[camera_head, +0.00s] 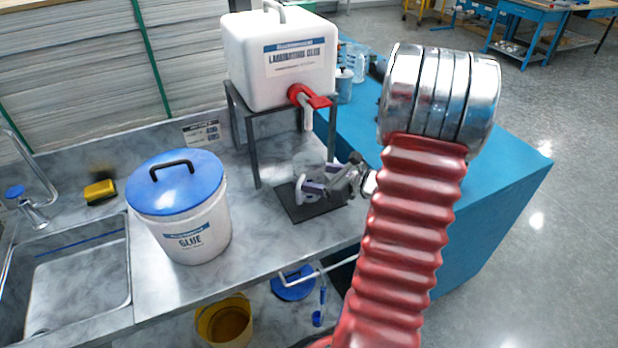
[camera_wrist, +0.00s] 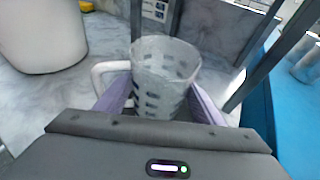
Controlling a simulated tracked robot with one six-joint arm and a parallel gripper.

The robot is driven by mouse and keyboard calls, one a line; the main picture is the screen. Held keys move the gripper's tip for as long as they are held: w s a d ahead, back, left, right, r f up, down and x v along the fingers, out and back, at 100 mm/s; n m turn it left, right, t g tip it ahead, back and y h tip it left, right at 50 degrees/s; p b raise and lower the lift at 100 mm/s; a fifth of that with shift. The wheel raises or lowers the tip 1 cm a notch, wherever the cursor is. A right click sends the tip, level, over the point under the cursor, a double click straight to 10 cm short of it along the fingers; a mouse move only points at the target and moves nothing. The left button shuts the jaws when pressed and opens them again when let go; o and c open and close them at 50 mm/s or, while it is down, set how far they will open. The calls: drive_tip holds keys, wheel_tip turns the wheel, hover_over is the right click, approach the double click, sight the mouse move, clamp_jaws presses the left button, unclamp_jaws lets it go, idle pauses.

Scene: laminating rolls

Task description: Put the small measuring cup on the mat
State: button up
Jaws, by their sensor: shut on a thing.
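The small measuring cup is translucent with dark marks and a white handle on its left. It stands roughly upright in the wrist view (camera_wrist: 165,62). My gripper (camera_wrist: 160,95) is shut on it, one purple finger on each side. In the head view my gripper (camera_head: 315,188) is over the dark mat (camera_head: 308,212) under the dispenser stand. The cup is hard to make out there, partly hidden by my fingers. I cannot tell whether its base touches the mat.
A white glue container (camera_head: 280,65) with a red tap (camera_head: 308,98) sits on a dark metal stand (camera_head: 251,145) around the mat. A blue-lidded glue bucket (camera_head: 185,212) stands to the left, beside a sink (camera_head: 80,275). A yellow sponge (camera_head: 100,192) lies behind the sink.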

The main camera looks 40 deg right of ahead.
drive_tip(key=shift+f, duration=0.15)
drive_tip(key=o, duration=1.1)
drive_tip(key=shift+s, duration=0.1)
drive_tip(key=v, duration=1.2)
idle(0.5)
